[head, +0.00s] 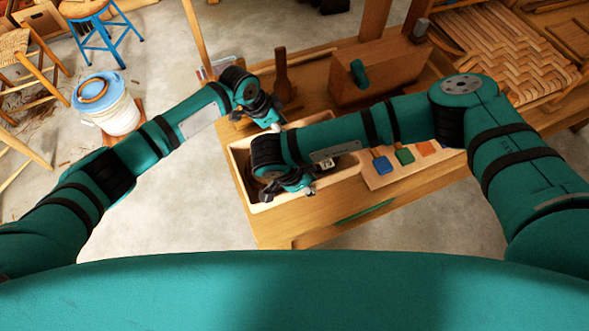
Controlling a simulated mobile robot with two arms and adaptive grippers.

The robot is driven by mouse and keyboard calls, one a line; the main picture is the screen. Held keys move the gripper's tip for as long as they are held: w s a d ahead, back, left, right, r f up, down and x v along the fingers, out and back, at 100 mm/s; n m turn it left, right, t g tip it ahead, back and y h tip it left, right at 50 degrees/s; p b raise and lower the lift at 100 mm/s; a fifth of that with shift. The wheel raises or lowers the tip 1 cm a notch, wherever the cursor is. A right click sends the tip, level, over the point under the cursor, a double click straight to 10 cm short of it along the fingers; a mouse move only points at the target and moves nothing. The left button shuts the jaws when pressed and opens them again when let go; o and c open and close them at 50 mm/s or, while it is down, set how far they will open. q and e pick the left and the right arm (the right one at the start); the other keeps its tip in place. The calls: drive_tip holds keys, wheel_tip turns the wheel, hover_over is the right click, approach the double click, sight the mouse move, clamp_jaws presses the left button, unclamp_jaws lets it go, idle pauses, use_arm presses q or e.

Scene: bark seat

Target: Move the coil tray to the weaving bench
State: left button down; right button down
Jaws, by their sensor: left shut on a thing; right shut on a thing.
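The coil tray (334,179) is a pale, open box with dark contents, partly covered by my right arm. It is over the left end of a wooden bench (400,195); I cannot tell whether it rests on the wood or is held just above it. My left gripper (273,121) is shut at the tray's far side. My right gripper (304,188) is shut at its near side. The fingertips are small and partly hidden, so the exact grip on each rim is hard to see.
A wooden block (375,72) with a teal handle stands at the back of the bench. Coloured tags (404,156) lie right of the tray. A woven seat (495,45) is at upper right.

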use_arm(q)
drive_tip(key=shift+f, duration=0.15)
use_arm(e)
drive_tip(key=shift+w+f, duration=0.1)
drive_tip(key=shift+f, duration=0.05)
